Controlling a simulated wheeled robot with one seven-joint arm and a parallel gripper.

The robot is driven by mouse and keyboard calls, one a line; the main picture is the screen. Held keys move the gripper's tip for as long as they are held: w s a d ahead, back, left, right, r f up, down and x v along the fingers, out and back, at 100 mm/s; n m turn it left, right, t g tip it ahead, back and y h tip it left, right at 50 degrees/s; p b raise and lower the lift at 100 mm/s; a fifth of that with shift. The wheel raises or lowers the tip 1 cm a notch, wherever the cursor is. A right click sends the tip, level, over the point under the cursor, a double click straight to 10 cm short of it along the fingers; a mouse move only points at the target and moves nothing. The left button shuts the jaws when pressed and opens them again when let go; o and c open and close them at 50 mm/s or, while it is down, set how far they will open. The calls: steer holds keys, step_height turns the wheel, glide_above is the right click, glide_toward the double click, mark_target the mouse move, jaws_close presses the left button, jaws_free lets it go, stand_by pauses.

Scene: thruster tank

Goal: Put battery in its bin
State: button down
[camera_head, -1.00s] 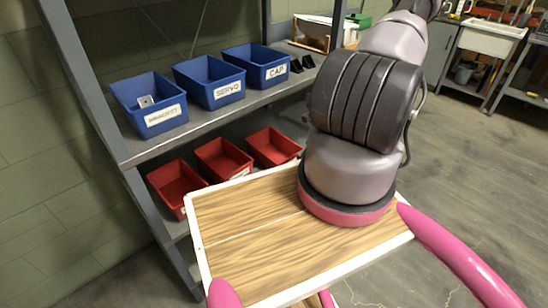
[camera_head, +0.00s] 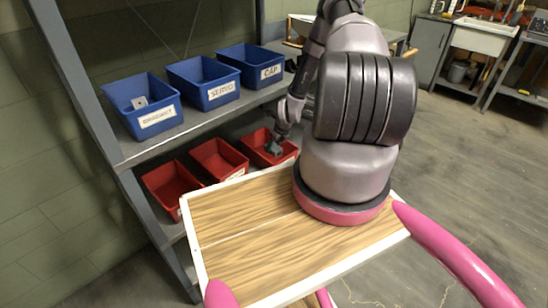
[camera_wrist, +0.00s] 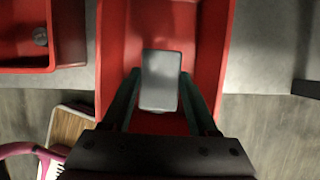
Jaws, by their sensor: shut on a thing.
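The battery is a grey rectangular block (camera_wrist: 160,80) held between the two fingers of my gripper (camera_wrist: 160,92) in the wrist view. Both are over a red bin (camera_wrist: 114,40), whose walls show on either side. In the head view, my gripper (camera_head: 275,147) is at the rightmost red bin (camera_head: 246,142) on the lower shelf. How far the battery is above the bin floor cannot be told. The label of this bin cannot be read.
Two more red bins, the middle one (camera_head: 207,151) and the left one (camera_head: 152,184), stand beside it. The upper shelf above holds blue bins marked SERVO (camera_head: 203,70) and CAP (camera_head: 234,56), plus another (camera_head: 120,92) containing a bracket-like part.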

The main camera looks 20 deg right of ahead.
mark_target(274, 156)
steer(key=shift+d+f, duration=0.1)
steer(key=shift+f, duration=3)
steer(key=shift+c, duration=0.9)
jaws_free()
steer(key=shift+f, duration=0.1)
steer(key=v, duration=1.2)
steer(key=shift+s, duration=0.15)
